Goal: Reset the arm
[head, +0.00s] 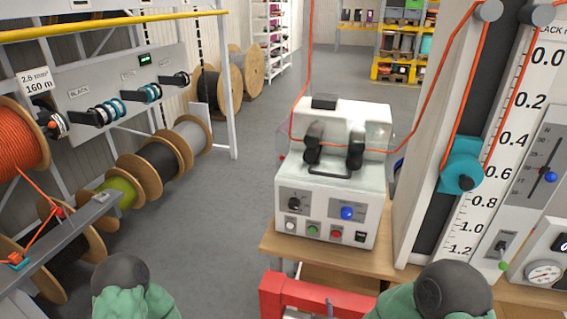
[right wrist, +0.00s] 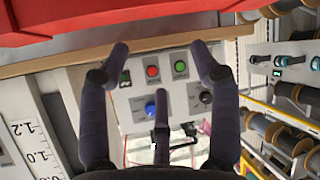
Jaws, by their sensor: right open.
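My right gripper (right wrist: 160,62) shows in the right wrist view with its dark fingers spread open and nothing between them. Beyond the fingers is the white machine's front panel, seen upside down, with red and green buttons and a blue knob (right wrist: 150,107). In the head view, the green and black parts of my left arm (head: 125,285) and right arm (head: 435,292) show at the bottom edge. Neither gripper is visible in the head view.
The white machine (head: 330,190) stands on the wooden table (head: 270,243), threaded with orange cable. A tall scale (head: 480,190) stands on its right. A red frame (head: 318,290) lies in front. Cable reels (head: 160,160) line the left; grey floor (head: 225,215) between is clear.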

